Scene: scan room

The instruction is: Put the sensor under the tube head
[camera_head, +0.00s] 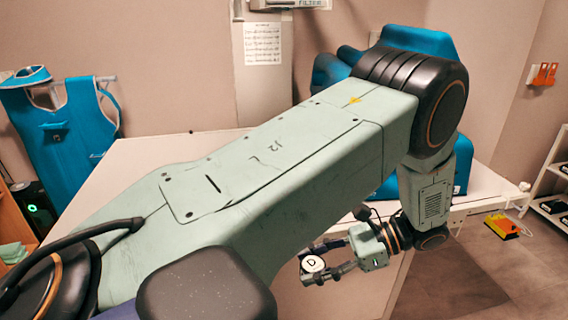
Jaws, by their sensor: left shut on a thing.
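My left arm crosses the picture from lower left to upper right, then bends down. My left gripper (325,267) hangs beyond the table's near edge, at lower middle right. It is shut on a small round thing with a white face marked D, which looks like the sensor (313,265). A grey unit labelled FILTER (290,4), likely part of the tube head, shows at the top edge above the table; most of it is cut off. My right gripper is out of the picture.
A white table (130,185) lies behind my arm, largely hidden by it. Blue padded shapes (415,42) rest on it. A blue apron (62,135) hangs at left.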

